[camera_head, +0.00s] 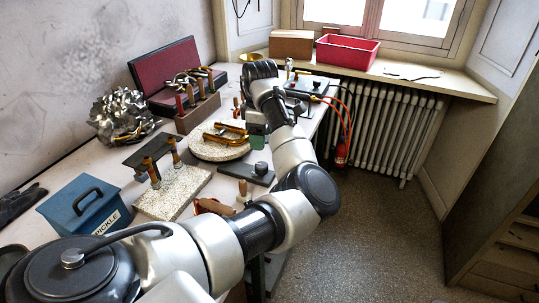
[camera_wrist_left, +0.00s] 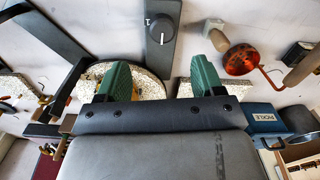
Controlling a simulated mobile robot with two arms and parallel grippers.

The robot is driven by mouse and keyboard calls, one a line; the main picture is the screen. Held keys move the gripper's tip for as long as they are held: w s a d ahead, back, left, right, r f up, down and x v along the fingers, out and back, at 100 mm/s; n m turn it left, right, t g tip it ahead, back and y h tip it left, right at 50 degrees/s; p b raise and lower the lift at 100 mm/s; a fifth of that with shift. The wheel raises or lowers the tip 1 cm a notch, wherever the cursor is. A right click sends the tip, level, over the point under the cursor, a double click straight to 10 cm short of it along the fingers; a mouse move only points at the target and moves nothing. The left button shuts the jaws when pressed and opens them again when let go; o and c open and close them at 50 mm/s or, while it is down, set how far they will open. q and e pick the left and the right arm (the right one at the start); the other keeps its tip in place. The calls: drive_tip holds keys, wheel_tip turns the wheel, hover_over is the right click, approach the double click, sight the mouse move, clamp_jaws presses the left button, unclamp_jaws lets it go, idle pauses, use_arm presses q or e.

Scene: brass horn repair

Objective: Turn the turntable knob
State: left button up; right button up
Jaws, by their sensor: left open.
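The turntable knob (camera_head: 261,168) is a dark round knob on a flat dark grey base (camera_head: 235,170), in front of the speckled round turntable (camera_head: 204,152). In the left wrist view the knob (camera_wrist_left: 163,28), with a white pointer line, is at the top centre, beyond my fingertips. The turntable (camera_wrist_left: 150,84) shows partly between and behind the fingers. My left gripper (camera_head: 257,143) is above the bench by the turntable; its green fingers (camera_wrist_left: 160,64) are open, apart and empty. They do not appear to touch the knob. My right gripper is in neither view.
A brass piece (camera_head: 232,128) lies on the turntable. Nearby are a speckled block (camera_head: 180,196) with upright wooden-handled parts, a tool rack (camera_head: 197,113) and a blue PICKLE box (camera_head: 84,207). Wooden-handled items (camera_head: 212,206) lie near the bench's front edge.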

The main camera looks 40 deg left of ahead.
use_arm(q)
drive_tip(key=shift+w+f, duration=0.15)
drive_tip(key=shift+f, duration=0.3)
hover_over(262, 165)
wheel_tip(262, 165, down, 4)
drive_tip(key=shift+f, duration=0.1)
wheel_tip(262, 165, down, 4)
drive_tip(key=shift+a+f, duration=0.1)
drive_tip(key=shift+a, duration=0.05)
drive_tip(key=shift+f, duration=0.55)
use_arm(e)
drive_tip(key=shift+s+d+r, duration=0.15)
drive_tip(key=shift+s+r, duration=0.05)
